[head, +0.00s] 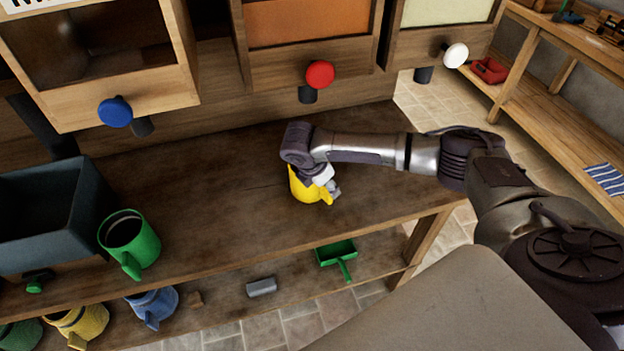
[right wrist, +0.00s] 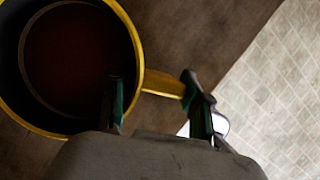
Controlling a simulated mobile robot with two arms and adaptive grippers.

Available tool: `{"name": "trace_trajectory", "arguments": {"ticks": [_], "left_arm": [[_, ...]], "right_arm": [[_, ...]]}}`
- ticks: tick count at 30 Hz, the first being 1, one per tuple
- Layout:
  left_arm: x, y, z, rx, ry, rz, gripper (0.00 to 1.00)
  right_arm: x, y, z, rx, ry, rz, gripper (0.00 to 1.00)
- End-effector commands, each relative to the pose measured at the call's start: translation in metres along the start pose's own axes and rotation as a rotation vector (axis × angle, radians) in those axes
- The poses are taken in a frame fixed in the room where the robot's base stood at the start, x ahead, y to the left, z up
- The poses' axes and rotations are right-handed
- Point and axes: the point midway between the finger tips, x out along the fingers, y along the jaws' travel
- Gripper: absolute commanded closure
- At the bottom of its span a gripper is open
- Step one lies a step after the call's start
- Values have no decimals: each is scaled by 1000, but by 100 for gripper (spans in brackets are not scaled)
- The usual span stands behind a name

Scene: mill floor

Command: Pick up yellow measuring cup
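The yellow measuring cup (head: 306,191) stands on the wooden workbench (head: 230,195), below the red-knobbed bin. My right gripper (head: 328,184) is over the handle side of the cup and partly covers it. In the right wrist view the cup (right wrist: 68,120) shows from above, with a dark reddish inside and its handle (right wrist: 163,84) pointing right. The two fingers of my right gripper (right wrist: 155,98) are apart, one over the cup's rim and one by the handle's outer end. I cannot tell whether they touch it. My left gripper is out of view.
A green cup (head: 146,240) and a dark blue-grey box (head: 98,205) stand at the bench's left. Bins with blue (head: 115,112), red (head: 320,74) and white (head: 456,55) knobs hang behind. A green scoop (head: 337,253) and other cups lie on the lower shelf. The bench's middle is clear.

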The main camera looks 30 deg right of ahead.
Motion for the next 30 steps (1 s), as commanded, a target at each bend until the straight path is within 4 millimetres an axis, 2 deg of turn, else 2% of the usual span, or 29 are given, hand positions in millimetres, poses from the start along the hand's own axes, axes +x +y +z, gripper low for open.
{"name": "trace_trajectory", "arguments": {"ticks": [1,6,20,23,27,30], "left_arm": [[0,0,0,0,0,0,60],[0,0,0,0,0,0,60],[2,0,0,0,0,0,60],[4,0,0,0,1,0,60],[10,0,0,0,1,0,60],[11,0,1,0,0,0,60]], "right_arm": [[0,0,0,0,0,0,74],[0,0,0,0,0,0,100],[-7,2,3,3,0,4,100],[-16,2,7,3,0,6,100],[-37,2,16,4,1,7,100],[-44,-17,26,3,-2,3,100]]}}
